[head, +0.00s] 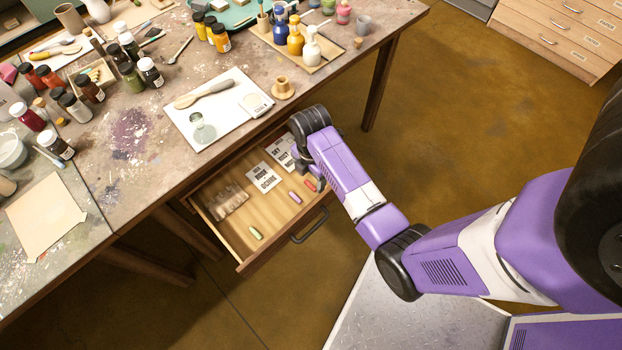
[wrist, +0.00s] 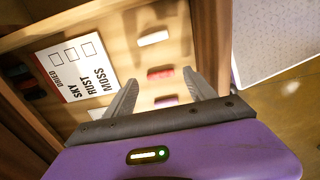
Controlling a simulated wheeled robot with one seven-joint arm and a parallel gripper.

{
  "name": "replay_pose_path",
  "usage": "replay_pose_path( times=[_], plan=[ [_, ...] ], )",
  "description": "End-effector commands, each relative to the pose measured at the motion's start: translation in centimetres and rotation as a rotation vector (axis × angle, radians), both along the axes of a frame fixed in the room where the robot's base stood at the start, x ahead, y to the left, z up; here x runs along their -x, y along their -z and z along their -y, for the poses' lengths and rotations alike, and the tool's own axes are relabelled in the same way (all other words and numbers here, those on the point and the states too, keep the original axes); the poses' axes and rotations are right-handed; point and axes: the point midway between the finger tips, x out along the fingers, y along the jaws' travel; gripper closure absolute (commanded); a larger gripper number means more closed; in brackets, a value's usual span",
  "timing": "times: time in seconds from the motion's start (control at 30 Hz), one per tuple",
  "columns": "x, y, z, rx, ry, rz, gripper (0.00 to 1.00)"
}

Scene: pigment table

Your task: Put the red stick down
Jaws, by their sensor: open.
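The red stick (head: 310,185) lies on the floor of the open drawer (head: 222,212), near its right end. In the wrist view the red stick (wrist: 160,73) shows between and a little beyond my two fingertips, apart from both. My gripper (wrist: 160,80) is open and empty, pointing down into the drawer. A purple stick (head: 295,197) lies beside the red one; it also shows in the wrist view (wrist: 166,100). In the head view my arm hides most of my gripper.
Printed cards (head: 264,177) and pale pieces (head: 230,200) lie in the drawer. The drawer handle (head: 309,226) juts out. The tabletop (head: 130,185) overhangs behind.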

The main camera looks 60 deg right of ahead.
Motion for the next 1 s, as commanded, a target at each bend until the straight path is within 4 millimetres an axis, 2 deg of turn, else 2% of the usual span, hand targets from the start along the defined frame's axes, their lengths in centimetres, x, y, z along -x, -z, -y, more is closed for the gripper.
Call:
replay_pose_path(
  times=[0.03, 0.2, 0.43, 0.63, 1.0],
  plan=[
    [0.0, -1.3, 0.0, 0.002, 0.000, 0.003, 0.36],
    [-0.1, -4.9, 0.1, 0.002, 0.000, 0.004, 0.36],
    [-0.1, -8.6, 0.0, 0.001, 0.000, 0.003, 0.36],
    [0.0, -9.8, 0.0, 0.000, 0.000, 0.001, 0.36],
    [0.0, -9.9, 0.0, 0.000, 0.000, 0.001, 0.36]
  ],
)
